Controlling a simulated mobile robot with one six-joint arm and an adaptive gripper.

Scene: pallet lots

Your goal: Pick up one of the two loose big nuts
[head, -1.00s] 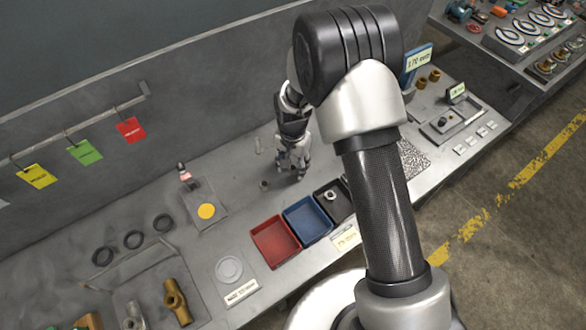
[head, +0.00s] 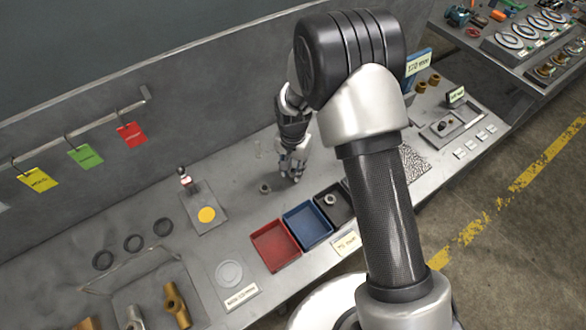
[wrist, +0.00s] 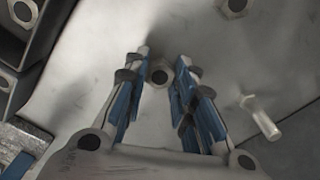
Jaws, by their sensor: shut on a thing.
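My gripper (head: 291,178) is low over the bench in the head view. In the wrist view its two fingers (wrist: 162,64) are shut on a big grey nut (wrist: 159,76), which sits between the fingertips. In the head view the fingers hide that nut, and I cannot tell whether it touches the bench. The other loose nut (head: 265,188) lies on the bench left of my gripper. It also shows at the top of the wrist view (wrist: 234,6).
A black tray (head: 322,192) with a nut in it stands just in front, beside a blue tray (head: 318,237) and a red tray (head: 287,256). A pale bolt-like piece (wrist: 262,118) stands near my fingers. The back panel (head: 200,110) rises behind the bench.

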